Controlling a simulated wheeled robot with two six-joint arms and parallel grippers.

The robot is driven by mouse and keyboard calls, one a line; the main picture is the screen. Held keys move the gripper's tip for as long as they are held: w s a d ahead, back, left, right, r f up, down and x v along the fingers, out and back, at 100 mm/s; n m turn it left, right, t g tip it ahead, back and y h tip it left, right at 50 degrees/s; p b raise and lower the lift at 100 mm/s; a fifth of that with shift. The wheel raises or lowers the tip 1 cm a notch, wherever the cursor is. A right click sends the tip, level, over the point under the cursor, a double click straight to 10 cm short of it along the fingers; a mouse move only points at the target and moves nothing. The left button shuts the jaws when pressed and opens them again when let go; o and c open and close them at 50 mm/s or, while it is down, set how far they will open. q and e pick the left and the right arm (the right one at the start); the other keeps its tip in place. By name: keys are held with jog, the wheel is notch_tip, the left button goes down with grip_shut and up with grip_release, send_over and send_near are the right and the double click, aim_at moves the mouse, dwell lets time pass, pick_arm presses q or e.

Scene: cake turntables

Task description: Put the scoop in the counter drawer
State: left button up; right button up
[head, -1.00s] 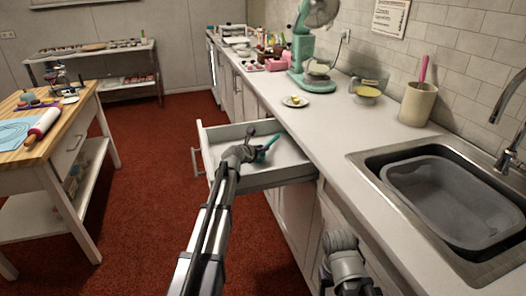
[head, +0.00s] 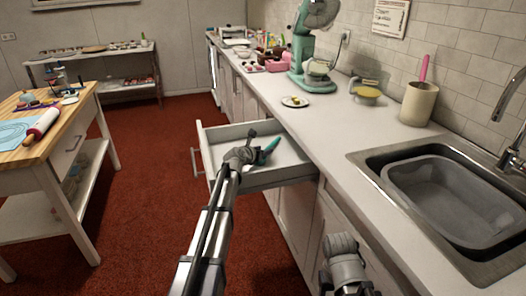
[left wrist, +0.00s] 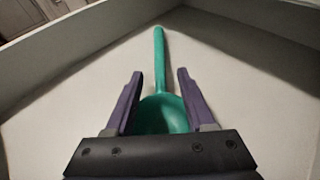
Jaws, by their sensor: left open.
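The scoop (head: 268,150) is teal green and lies inside the open counter drawer (head: 228,132). In the left wrist view the scoop (left wrist: 160,62) has its handle pointing away across the pale drawer floor (left wrist: 235,75). Its round bowl is between and below my fingers, partly hidden by the gripper body. My left gripper (head: 256,146) is inside the drawer opening, above the scoop's bowl. In the left wrist view its purple fingers (left wrist: 160,78) are spread, with a gap to the scoop on each side. My right arm shows at the bottom, but its gripper does not show clearly.
The drawer stands pulled out from the white counter (head: 325,130). On the counter are a small plate (head: 295,102), a mint stand mixer (head: 311,60), a utensil crock (head: 417,104) and a sink basin (head: 450,200). A wooden-topped table (head: 75,118) stands left, with red floor between.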

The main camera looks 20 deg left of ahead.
pick_arm(q)
jog(key=shift+r, duration=0.1)
jog(key=shift+r+p, duration=0.2)
jog(key=shift+p, duration=0.1)
jog(key=p+v, duration=0.4)
jog(key=v, duration=0.8)
